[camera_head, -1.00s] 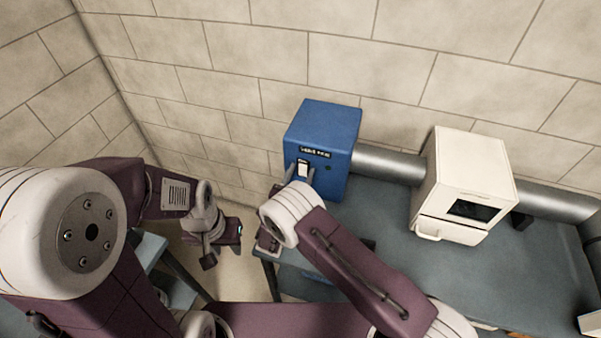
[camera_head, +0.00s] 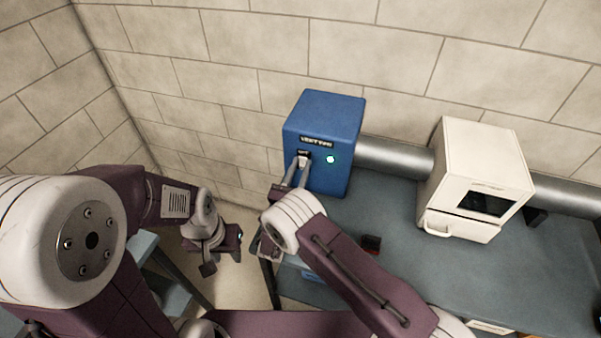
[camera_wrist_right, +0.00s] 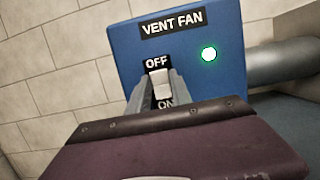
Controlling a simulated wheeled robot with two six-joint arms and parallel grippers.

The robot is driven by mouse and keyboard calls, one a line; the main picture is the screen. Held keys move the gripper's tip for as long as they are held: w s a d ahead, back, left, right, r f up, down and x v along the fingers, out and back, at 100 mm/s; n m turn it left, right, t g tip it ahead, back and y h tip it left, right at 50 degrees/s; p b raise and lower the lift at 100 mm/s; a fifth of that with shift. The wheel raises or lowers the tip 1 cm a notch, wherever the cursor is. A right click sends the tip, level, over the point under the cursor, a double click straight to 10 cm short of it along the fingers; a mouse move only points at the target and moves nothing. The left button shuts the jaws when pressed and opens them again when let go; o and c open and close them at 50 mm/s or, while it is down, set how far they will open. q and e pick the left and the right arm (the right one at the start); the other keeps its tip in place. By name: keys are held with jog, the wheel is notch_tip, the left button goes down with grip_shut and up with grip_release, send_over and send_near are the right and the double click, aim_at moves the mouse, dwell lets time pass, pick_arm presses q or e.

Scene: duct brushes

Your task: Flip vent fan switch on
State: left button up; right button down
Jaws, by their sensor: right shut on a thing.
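The blue vent fan box (camera_head: 336,120) stands against the wall at the back of the bench. It also shows in the right wrist view (camera_wrist_right: 120,40), labelled VENT FAN. Its white switch (camera_wrist_right: 160,83) sits between the OFF label above and the ON label below. A green light (camera_wrist_right: 209,54) on the box glows; it also shows in the head view (camera_head: 330,159). My right gripper (camera_head: 297,172) is at the box front, its fingers (camera_wrist_right: 153,92) shut on the switch and partly hiding the ON label. My left gripper (camera_head: 232,240) hangs left of the bench, away from the box; its jaw opening is unclear.
A white box with a dark window and handle (camera_head: 480,165) stands on the bench to the right. A grey duct (camera_head: 393,158) runs along the wall between the boxes.

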jog(key=c, duration=1.2)
grip_release()
jog(key=shift+o, duration=0.2)
jog(key=v, duration=0.9)
jog(key=shift+b, duration=0.35)
jog(key=shift+a, duration=0.1)
